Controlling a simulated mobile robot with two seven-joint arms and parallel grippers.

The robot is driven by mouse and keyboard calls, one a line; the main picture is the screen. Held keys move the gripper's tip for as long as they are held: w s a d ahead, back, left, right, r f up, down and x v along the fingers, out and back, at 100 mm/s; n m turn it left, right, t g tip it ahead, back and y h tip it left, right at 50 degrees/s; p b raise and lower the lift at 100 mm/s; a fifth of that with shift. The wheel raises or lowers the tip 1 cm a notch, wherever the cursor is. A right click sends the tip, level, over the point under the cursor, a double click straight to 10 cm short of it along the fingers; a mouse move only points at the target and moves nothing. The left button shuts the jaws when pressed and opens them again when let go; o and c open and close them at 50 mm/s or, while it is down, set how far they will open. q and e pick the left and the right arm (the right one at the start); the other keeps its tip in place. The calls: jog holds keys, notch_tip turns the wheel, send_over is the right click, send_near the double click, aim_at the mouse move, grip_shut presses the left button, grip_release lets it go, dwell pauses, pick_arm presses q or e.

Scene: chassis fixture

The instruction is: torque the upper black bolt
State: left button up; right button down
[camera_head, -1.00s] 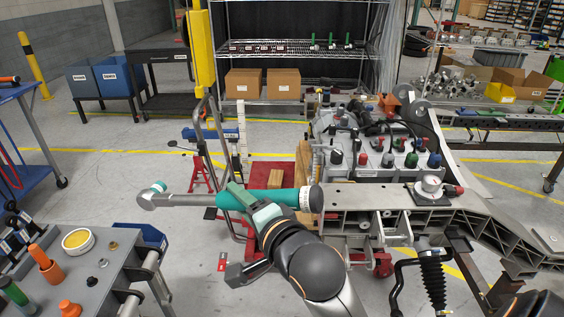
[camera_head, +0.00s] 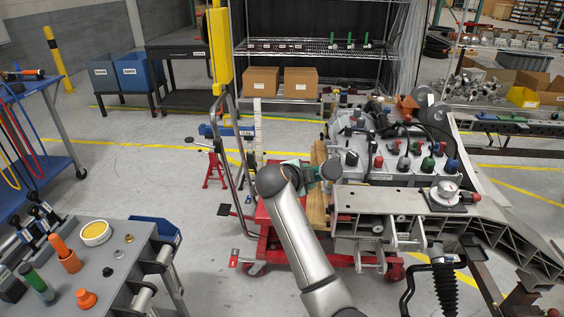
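The torque tool (camera_head: 329,171), seen in the earlier frame as a long grey bar with a teal grip, now shows mainly its round dark teal end beside the near left end of the grey chassis frame (camera_head: 398,199). My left gripper (camera_head: 298,167) is mostly hidden behind my own wrist, and the tool is held up off the floor in it. I cannot tell whether the tool touches the chassis. The upper black bolt cannot be made out. My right gripper is not in view.
A red lift stand (camera_head: 267,218) and a wooden block (camera_head: 318,209) stand by the chassis end. A black ribbed strut (camera_head: 444,286) hangs at its front. A grey bench (camera_head: 112,285) with sockets stands at lower left. Floor between bench and stand is clear.

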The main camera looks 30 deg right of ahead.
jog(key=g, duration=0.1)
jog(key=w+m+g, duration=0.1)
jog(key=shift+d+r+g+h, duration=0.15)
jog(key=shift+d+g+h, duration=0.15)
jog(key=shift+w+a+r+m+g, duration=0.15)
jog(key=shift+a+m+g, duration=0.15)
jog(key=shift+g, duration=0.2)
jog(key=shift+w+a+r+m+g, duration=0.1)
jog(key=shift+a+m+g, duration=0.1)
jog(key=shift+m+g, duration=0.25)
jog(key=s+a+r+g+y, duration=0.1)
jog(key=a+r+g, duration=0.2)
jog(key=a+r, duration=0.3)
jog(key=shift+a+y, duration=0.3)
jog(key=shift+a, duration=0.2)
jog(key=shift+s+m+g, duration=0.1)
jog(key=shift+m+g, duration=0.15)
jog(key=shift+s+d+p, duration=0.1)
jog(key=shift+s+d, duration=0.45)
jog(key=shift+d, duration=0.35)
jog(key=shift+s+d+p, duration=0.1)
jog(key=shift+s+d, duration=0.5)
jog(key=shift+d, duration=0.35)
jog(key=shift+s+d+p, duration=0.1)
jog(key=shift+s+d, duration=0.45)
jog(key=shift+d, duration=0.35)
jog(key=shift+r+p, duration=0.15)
jog(key=shift+p, duration=0.15)
